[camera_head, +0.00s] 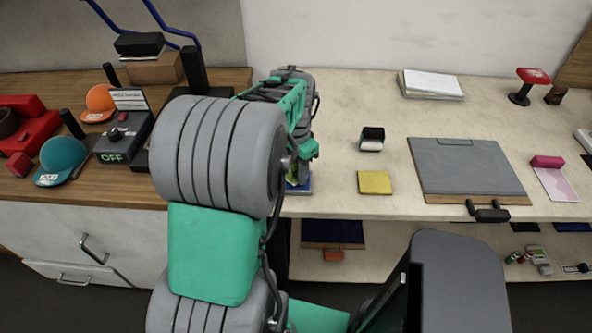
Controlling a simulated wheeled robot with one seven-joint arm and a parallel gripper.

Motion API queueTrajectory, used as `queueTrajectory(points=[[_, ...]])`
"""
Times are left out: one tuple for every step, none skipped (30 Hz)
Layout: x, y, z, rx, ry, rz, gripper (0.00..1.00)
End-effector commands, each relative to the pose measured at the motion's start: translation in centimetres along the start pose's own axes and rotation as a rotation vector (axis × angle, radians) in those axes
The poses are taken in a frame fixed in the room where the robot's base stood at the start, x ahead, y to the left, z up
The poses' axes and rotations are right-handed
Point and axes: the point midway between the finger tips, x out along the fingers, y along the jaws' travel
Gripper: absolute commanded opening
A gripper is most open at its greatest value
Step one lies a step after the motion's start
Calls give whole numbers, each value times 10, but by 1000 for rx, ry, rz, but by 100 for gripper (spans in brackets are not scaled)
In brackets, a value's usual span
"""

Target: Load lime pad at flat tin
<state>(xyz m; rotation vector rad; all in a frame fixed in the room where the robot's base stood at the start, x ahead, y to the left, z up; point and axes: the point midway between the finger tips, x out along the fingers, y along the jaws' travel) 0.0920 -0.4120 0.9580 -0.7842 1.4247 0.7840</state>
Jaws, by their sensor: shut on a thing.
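My gripper (298,174) is at the left end of the pale worktop, mostly hidden behind my own arm. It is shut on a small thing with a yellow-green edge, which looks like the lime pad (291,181). Most of that pad is hidden. A flat blue thing (304,187) shows just under the gripper at the worktop's front edge. It may be the flat tin, but too little of it shows to be sure. I cannot tell whether the pad touches it.
A yellow square pad (375,182) and a small black-and-white block (372,139) lie right of my gripper. A grey board (467,171) lies further right. White sheets (431,85) lie at the back. A grey box marked OFF (122,138) and caps stand on the wooden top at left.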

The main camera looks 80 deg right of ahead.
Motion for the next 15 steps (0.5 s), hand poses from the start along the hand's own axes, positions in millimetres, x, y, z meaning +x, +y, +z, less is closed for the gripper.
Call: queueTrajectory(points=[[1,0,0,0,0,0,4],[1,0,0,0,0,0,4],[2,0,0,0,0,0,4],[2,0,0,0,0,0,4],[3,0,0,0,0,0,4],[3,0,0,0,0,0,4],[4,0,0,0,0,0,4],[4,0,0,0,0,0,4],[4,0,0,0,0,0,4],[5,0,0,0,0,0,4],[5,0,0,0,0,0,4],[6,0,0,0,0,0,4],[6,0,0,0,0,0,4],[6,0,0,0,0,0,4],[7,0,0,0,0,0,4]])
